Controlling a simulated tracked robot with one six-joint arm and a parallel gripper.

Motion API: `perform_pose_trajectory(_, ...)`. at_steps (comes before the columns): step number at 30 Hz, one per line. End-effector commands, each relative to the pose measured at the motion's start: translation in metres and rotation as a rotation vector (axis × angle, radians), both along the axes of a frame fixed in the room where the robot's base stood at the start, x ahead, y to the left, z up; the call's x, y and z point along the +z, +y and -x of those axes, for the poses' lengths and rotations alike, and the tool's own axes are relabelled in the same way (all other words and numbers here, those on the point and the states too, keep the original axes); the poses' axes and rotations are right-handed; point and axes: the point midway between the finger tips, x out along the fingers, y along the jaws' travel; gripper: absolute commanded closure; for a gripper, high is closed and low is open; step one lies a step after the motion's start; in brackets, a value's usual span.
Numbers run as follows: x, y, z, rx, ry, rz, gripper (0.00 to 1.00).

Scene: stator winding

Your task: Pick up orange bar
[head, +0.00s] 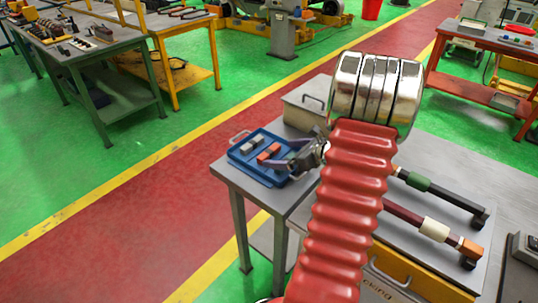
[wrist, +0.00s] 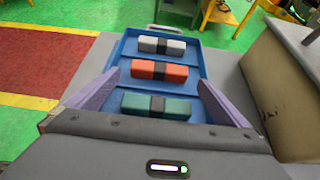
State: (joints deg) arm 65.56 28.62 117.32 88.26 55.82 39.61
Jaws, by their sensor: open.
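The orange bar (wrist: 142,70) lies in the middle of a blue tray (wrist: 117,49), with a dark band around its centre. A grey-white bar (wrist: 150,45) lies beyond it and a green bar (wrist: 135,106) lies nearer. In the head view the orange bar (head: 268,153) shows in the tray (head: 235,153), partly close behind my gripper. My gripper (wrist: 165,95) is open, its two purple fingers spread on either side of the green bar. The gripper (head: 293,158) is seen from the side at the tray in the head view. It holds nothing.
The tray sits on a grey table (head: 229,173) at its left end. A beige box (head: 303,112) with a handle stands right behind the tray; its side (wrist: 270,85) is close on the right in the wrist view. Tools (head: 435,230) lie on the table to the right.

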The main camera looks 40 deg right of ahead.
Motion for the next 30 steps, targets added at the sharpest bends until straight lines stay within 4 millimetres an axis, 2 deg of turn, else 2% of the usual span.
perform_pose_trajectory(5,-0.003,0.001,-0.006,0.001,0.0,0.0,0.0)
perform_pose_trajectory(16,-0.022,0.006,-0.044,0.001,0.0,-0.002,0.0)
perform_pose_trajectory(30,-0.023,0.005,-0.046,0.0,0.0,0.0,0.0)
